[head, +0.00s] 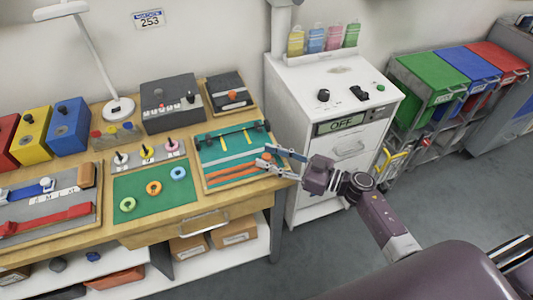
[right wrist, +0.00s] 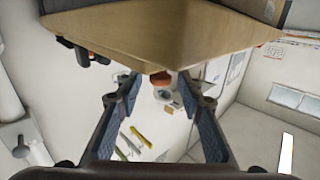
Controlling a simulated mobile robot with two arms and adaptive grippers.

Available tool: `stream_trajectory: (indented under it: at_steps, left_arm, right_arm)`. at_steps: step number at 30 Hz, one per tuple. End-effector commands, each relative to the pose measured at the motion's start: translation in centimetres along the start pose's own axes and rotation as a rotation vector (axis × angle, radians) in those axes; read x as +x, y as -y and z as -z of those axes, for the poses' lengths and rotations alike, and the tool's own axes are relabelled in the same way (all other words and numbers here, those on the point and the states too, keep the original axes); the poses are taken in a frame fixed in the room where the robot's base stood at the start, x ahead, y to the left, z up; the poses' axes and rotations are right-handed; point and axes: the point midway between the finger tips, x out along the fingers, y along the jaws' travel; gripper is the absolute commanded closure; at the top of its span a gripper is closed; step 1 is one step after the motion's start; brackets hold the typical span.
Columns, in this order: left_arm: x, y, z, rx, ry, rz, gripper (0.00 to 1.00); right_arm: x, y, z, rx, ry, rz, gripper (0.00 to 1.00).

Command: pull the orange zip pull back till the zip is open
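The orange zip (head: 228,171) lies along the near part of a teal board (head: 205,157) in a wooden frame, at the right end of the bench. My right gripper (head: 264,156) is open at the right end of this board, its two fingers apart and pointing left over it. In the right wrist view the open gripper (right wrist: 158,82) has a small orange piece (right wrist: 160,79) showing between and beyond its fingertips. I cannot tell whether that piece is the zip pull, or whether the fingers touch anything. My left gripper is not in view.
A white cabinet (head: 345,165) marked OFF stands just right of the bench. Left of the teal board is a green board (head: 140,195) with coloured rings. A dark box with an orange knob (head: 232,96) stands behind. Open floor (head: 450,195) lies to the right.

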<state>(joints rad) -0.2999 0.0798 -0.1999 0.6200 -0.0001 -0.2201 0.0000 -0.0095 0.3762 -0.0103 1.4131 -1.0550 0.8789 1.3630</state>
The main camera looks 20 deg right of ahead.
Motion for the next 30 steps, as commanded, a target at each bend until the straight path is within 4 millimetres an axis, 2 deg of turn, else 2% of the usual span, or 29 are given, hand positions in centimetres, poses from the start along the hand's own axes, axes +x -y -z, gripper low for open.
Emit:
stream_trajectory:
  at_steps: [4, 12, 21, 30]
  left_arm:
    - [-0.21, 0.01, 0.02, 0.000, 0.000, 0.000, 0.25]
    - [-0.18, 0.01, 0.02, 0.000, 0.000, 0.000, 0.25]
    - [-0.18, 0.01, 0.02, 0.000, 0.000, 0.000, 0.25]
    - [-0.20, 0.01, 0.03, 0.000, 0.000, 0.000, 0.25]
  right_arm:
    - [1.05, 0.04, 0.05, 0.000, 0.000, 0.001, 0.65]
    - [1.17, 0.05, -0.03, 0.000, 0.001, 0.001, 0.65]
    - [1.14, 0.05, -0.01, -0.001, 0.000, 0.001, 0.98]
    - [1.15, 0.07, 0.00, -0.001, 0.000, 0.001, 1.00]
